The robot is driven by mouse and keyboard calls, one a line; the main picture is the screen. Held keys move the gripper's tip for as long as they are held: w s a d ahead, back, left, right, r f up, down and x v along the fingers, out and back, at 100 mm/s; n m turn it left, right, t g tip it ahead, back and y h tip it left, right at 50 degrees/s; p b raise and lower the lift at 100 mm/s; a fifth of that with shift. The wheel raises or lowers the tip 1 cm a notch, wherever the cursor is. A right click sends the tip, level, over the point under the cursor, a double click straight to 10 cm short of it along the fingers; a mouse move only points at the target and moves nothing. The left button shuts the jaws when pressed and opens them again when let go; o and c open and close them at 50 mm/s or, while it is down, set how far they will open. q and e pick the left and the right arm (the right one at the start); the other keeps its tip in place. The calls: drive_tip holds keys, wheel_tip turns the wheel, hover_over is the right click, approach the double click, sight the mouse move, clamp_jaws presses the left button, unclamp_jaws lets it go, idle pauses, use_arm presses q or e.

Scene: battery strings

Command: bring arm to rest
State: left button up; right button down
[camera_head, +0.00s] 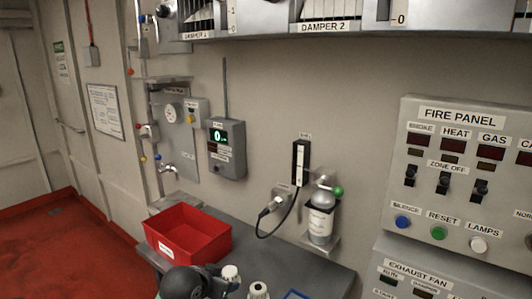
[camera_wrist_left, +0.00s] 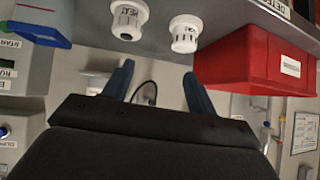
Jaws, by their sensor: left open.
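My left arm shows as a dark rounded part at the bottom edge of the head view; its fingertips are hidden there. In the left wrist view my left gripper (camera_wrist_left: 160,72) is open, its two blue-grey fingers apart with nothing between them. Behind them are the wall and a dark cable loop. Two white capped detectors (camera_wrist_left: 128,18) (camera_wrist_left: 184,33) stand on the bench, apart from the fingers. They also show in the head view (camera_head: 230,274) (camera_head: 258,291). My right gripper is not in view.
A red bin (camera_head: 190,233) stands on the grey bench (camera_head: 285,262). A gas cylinder (camera_head: 320,215) and a cable plug (camera_head: 271,206) are at the wall. A fire panel (camera_head: 460,180) fills the right. A blue-rimmed tray (camera_head: 295,295) is at the bottom edge.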

use_arm(q)
drive_tip(key=s+a+f+n+g+y, duration=0.1)
drive_tip(key=s+a+f+g, duration=0.15)
drive_tip(key=s+f, duration=0.65)
drive_tip(key=s+a+f+n+g+y, duration=0.15)
drive_tip(key=s+a+f, duration=0.3)
drive_tip(key=s, duration=0.85)
drive_tip(key=s+a+f+n+g+y, duration=0.1)
drive_tip(key=s+a+f+g, duration=0.1)
drive_tip(key=s+f, duration=0.7)
wheel_tip(320, 180, down, 22)
drive_tip(key=d+r, duration=0.1)
drive_tip(key=s+f, duration=0.4)
drive_tip(key=f, duration=0.8)
drive_tip(key=s+f+g, duration=0.1)
drive_tip(key=s+f, duration=0.3)
drive_tip(key=f, duration=0.9)
drive_tip(key=shift+s+d, duration=0.25)
drive_tip(key=shift+s, duration=0.05)
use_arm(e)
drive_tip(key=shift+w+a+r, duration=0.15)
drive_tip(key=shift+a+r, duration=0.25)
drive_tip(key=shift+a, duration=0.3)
use_arm(q)
drive_tip(key=shift+f, duration=0.1)
